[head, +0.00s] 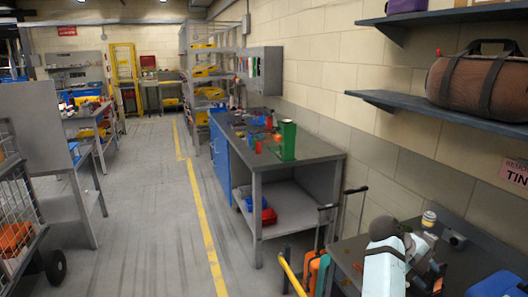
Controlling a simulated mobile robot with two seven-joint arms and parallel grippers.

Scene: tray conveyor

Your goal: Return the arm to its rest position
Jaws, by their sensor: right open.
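My right arm shows at the bottom right, with a pale blue-white link and a grey rounded joint. My right gripper (432,272) is the dark part beside that link, over the dark bench (350,262) along the right wall. It is small and partly hidden by the arm. It is open, and I see nothing held in it. My left gripper is not in view.
A small white and yellow item (429,218) stands close to my right arm. A blue item (496,285) lies at the lower right corner. Wall shelves hold a brown bag (478,82). A workbench (300,152) stands further on. The floor aisle (150,200) is clear.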

